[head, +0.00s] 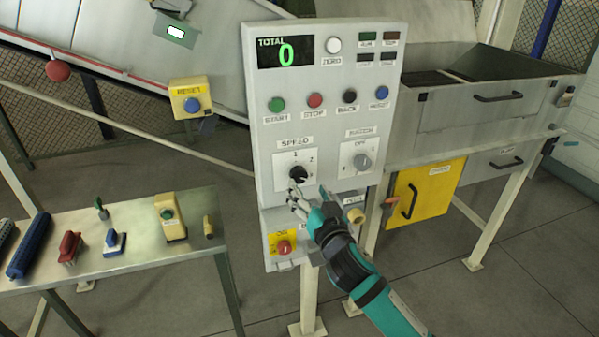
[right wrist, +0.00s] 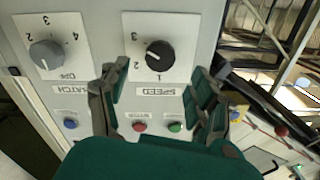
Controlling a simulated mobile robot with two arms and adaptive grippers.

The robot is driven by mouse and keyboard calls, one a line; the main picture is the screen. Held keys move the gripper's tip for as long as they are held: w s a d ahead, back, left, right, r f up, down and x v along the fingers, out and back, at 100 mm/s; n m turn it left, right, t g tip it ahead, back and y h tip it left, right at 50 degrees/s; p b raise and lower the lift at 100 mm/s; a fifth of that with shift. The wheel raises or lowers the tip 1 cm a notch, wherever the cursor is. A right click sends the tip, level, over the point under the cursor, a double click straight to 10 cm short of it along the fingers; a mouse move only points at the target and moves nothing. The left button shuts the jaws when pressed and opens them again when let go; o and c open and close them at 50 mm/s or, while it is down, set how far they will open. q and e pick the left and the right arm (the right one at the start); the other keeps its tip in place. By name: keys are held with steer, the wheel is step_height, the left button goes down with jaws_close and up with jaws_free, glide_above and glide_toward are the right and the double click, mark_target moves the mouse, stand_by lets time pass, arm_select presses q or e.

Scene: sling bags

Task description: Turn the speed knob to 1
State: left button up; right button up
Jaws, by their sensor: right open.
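The black speed knob (head: 298,174) sits on a white plate under the SPEED label on the grey control panel (head: 325,100). In the right wrist view, which is upside down, the knob (right wrist: 159,55) shows with numbers 1, 2 and 3 around it. A pale mark is on its left side there; its exact setting is hard to tell. My right gripper (head: 308,194) is just below and in front of the knob, open and empty. In the right wrist view its two fingers (right wrist: 152,85) stand apart, with the knob ahead between them. My left gripper is out of view.
A second, grey knob (head: 361,161) is to the right. Start (head: 277,104), stop and other buttons are above. A red knob on a yellow plate (head: 284,246) is below. A table (head: 150,250) with brushes and small tools stands at left; a yellow-doored cabinet (head: 428,190) at right.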

mark_target(300, 177)
steer(key=x, duration=0.7)
steer(key=shift+p, duration=0.35)
steer(key=shift+c, duration=0.5)
steer(key=shift+f, duration=0.1)
steer(key=c, duration=1.1)
